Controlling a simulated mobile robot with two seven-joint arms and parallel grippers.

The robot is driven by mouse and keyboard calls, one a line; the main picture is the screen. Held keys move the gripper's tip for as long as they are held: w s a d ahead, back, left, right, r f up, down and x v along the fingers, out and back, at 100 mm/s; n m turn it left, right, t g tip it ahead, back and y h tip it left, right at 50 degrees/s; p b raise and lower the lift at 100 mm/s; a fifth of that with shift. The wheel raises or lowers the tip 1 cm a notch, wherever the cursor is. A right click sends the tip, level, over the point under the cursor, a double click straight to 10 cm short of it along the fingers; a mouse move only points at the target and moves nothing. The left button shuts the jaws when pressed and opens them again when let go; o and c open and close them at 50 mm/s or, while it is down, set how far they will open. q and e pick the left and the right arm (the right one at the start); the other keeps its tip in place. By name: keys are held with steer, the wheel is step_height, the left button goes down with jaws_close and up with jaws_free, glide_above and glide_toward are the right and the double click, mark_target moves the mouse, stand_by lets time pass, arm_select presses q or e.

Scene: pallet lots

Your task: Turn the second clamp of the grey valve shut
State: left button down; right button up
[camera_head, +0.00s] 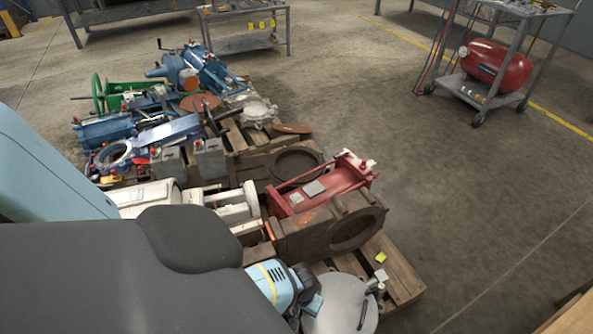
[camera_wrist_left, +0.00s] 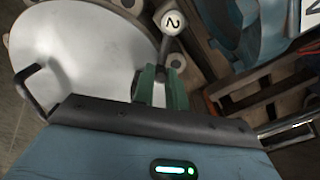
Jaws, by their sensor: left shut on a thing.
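The grey valve (camera_head: 338,307) shows as a round pale metal disc at the pallet's near end in the head view. In the left wrist view its disc (camera_wrist_left: 75,45) fills the upper left, with a dark bent handle (camera_wrist_left: 32,88) at its edge. A clamp with a white ball knob marked 2 (camera_wrist_left: 172,22) stands at the disc's right edge. My left gripper (camera_wrist_left: 162,85) is shut on this clamp's lever, its green finger pads on either side. The gripped part is mostly hidden between the pads. My right gripper is in neither view.
A brown housing (camera_head: 335,225) and a red valve body (camera_head: 325,190) lie close beyond the disc. Pallets (camera_head: 400,280) crowded with blue, green and white parts stretch behind. A red compressor (camera_head: 498,62) stands on a cart at upper right. The floor on the right is clear.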

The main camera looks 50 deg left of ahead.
arm_select(q)
steer(key=d+m, duration=0.1)
steer(key=m, duration=0.1)
steer(key=d+m, duration=0.1)
steer(key=m, duration=0.1)
steer(key=shift+w+d+m, duration=0.1)
steer(key=shift+d+m, duration=0.05)
steer(key=shift+m, duration=0.15)
steer(key=shift+d+m, duration=0.35)
steer(key=shift+m, duration=0.4)
steer(key=shift+d+m, duration=0.35)
steer(key=shift+m, duration=0.4)
steer(key=c, duration=1.4)
jaws_free()
